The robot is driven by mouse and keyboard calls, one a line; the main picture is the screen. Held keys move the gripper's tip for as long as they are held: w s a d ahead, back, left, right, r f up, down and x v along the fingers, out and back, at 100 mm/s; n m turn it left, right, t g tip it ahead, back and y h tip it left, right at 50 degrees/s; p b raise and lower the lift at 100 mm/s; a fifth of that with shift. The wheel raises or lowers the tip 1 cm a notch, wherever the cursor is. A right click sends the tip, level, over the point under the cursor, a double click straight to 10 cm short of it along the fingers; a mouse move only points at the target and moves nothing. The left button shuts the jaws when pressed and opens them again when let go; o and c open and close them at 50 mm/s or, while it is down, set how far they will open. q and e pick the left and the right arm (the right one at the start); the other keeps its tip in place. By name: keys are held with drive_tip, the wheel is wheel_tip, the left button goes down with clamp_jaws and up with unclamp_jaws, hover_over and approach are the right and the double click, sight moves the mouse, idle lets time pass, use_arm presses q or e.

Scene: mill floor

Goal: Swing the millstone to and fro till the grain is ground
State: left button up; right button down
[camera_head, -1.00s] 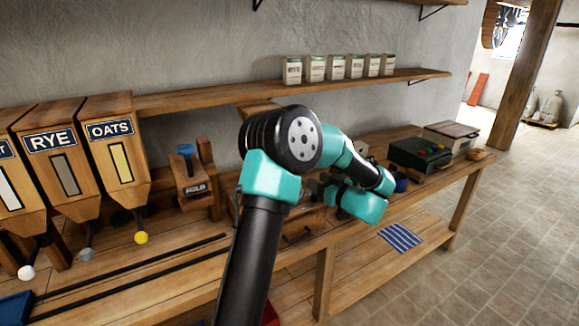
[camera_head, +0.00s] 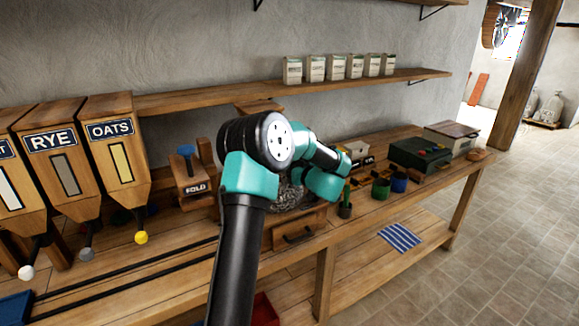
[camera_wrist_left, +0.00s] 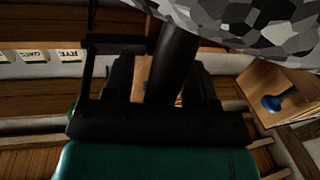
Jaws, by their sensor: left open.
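The grey speckled millstone (camera_head: 292,197) sits on the bench, mostly hidden behind my left arm in the head view. Its speckled underside or rim also fills the top of the left wrist view (camera_wrist_left: 255,25). A dark round handle (camera_wrist_left: 178,60) stands beside the stone there. My left gripper (camera_wrist_left: 162,85) is open, with a finger on each side of the handle. I cannot tell whether either finger touches it. In the head view its fingers are hidden behind my arm. A wooden drawer (camera_head: 298,236) is below the stone. My right gripper is out of view.
Hoppers for rye (camera_head: 62,165) and oats (camera_head: 118,150) stand at left. Small green and blue cups (camera_head: 381,188) and a dark green box (camera_head: 420,153) stand at right.

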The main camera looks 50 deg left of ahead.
use_arm(q)
clamp_jaws()
idle(0.5)
